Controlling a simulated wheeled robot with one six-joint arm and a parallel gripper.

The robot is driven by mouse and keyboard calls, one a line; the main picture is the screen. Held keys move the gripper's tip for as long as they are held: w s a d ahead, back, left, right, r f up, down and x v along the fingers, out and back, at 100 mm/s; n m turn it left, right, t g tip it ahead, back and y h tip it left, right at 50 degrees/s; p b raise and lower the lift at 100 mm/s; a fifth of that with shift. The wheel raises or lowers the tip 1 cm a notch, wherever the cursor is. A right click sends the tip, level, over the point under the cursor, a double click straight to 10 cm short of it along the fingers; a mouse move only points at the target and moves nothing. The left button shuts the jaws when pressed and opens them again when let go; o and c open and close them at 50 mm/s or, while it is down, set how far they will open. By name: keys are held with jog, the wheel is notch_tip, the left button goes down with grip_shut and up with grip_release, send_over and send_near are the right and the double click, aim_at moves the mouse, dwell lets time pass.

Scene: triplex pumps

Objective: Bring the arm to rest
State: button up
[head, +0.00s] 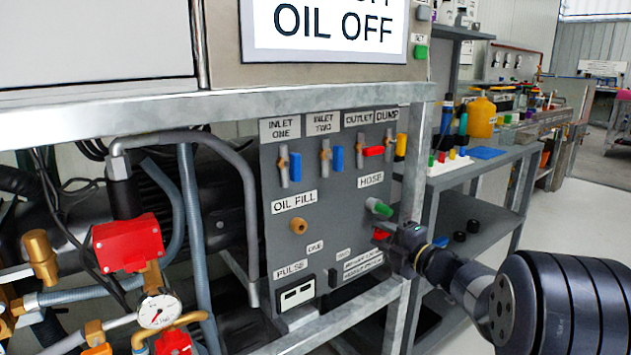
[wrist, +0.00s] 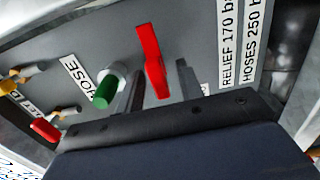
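My gripper (head: 392,236) is in front of the lower right of the grey valve panel (head: 335,215) in the head view. In the wrist view its two dark fingers (wrist: 160,85) stand apart, and a red lever (wrist: 152,60) shows between them. There is a visible gap between the lever and the right finger; contact with the left one is unclear. The red lever (head: 381,234) is partly hidden by the gripper in the head view. My arm reaches in from the lower right.
A green-tipped hose fitting (head: 378,207) is close to the gripper; it also shows in the wrist view (wrist: 105,90). Inlet, outlet and dump levers line the panel top. A metal frame post (head: 412,170) and a shelf (head: 480,165) stand to the right. Open floor lies farther right.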

jog(key=shift+w+a+r+m+p, duration=0.2)
jog(key=shift+m+p, duration=0.3)
jog(key=shift+p, duration=0.4)
jog(key=shift+s+d+r+m+p, duration=0.1)
jog(key=shift+m+p, duration=0.3)
jog(key=shift+p, duration=0.05)
jog(key=m+p, duration=0.5)
jog(key=shift+m, duration=0.3)
jog(key=m+p, duration=0.3)
jog(key=shift+d, duration=0.1)
jog(key=shift+m, duration=0.3)
